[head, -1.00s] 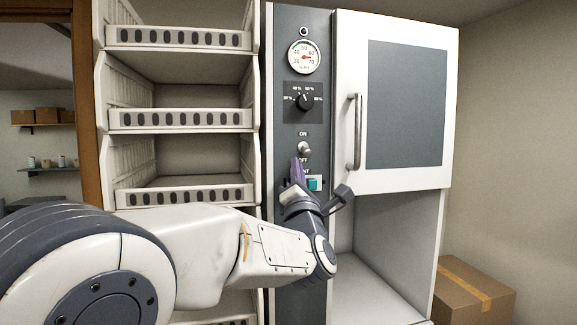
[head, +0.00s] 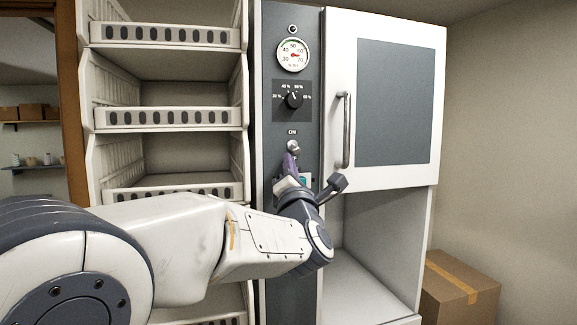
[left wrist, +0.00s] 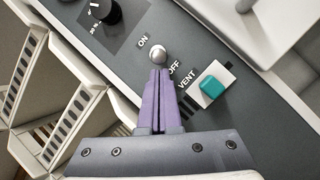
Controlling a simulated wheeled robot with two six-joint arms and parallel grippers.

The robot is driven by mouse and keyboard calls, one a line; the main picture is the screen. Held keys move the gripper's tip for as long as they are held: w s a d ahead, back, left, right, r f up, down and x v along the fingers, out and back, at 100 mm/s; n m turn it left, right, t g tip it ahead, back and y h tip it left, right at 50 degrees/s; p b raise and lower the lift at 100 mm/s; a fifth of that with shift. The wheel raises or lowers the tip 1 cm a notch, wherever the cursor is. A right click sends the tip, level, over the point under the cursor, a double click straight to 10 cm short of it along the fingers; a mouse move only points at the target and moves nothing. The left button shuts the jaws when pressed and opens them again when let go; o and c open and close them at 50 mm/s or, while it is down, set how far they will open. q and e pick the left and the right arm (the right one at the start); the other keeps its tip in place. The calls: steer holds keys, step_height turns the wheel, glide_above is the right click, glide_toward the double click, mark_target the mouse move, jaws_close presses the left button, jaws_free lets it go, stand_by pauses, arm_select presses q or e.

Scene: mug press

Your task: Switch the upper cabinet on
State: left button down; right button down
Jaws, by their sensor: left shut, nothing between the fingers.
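The upper cabinet (head: 385,100) has a white door with a grey panel, and it is closed. On the grey control strip left of it, a silver toggle switch (head: 294,148) sits below the ON label; it also shows in the left wrist view (left wrist: 157,54), between ON and OFF. Its exact tilt is hard to tell. My left gripper (head: 290,158) is shut and empty. Its purple fingertips (left wrist: 160,72) are right below the toggle's tip, very close to it; contact cannot be told. My right gripper is not in view.
A teal VENT button (left wrist: 210,87) is just right of my fingers. A round gauge (head: 293,55), a black knob (head: 294,100) and a dark lamp (head: 292,28) are higher up. The door handle (head: 345,130) stands out nearby. White racks (head: 170,118) stand left; a cardboard box (head: 458,290) lies right.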

arm_select(q)
steer(key=shift+s+r+g, duration=0.15)
steer(key=shift+r+g, duration=0.05)
steer(key=shift+g, duration=0.1)
steer(key=shift+s+r+b, duration=0.1)
steer(key=shift+b, duration=0.45)
steer(key=s+b, duration=1.1)
steer(key=s, duration=0.1)
steer(key=shift+a, duration=0.35)
stand_by(0.6)
